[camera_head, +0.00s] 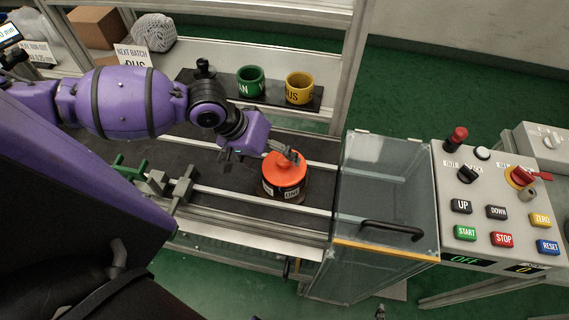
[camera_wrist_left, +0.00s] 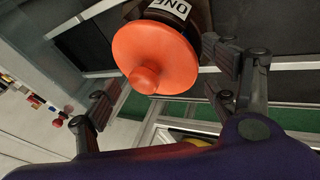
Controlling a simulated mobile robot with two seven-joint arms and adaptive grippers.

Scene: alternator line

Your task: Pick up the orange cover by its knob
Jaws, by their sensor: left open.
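The orange cover (camera_head: 284,168) sits on top of a dark cylindrical part (camera_head: 284,191) with a white label, on the conveyor near the middle of the head view. In the left wrist view the orange cover (camera_wrist_left: 155,50) is a broad disc, and its small round knob (camera_wrist_left: 145,78) points toward the camera. My left gripper (camera_head: 290,154) is at the cover's top. In the left wrist view my left gripper (camera_wrist_left: 160,85) is open, with one finger on either side of the cover and knob. The knob is largely hidden by the fingers in the head view. My right gripper is not in view.
A clear-walled box (camera_head: 385,190) with a black handle stands right of the cover. A control panel (camera_head: 500,215) with coloured buttons is farther right. Green (camera_head: 251,81) and yellow (camera_head: 299,88) cups stand on a black tray behind. Green clamps (camera_head: 130,170) lie left.

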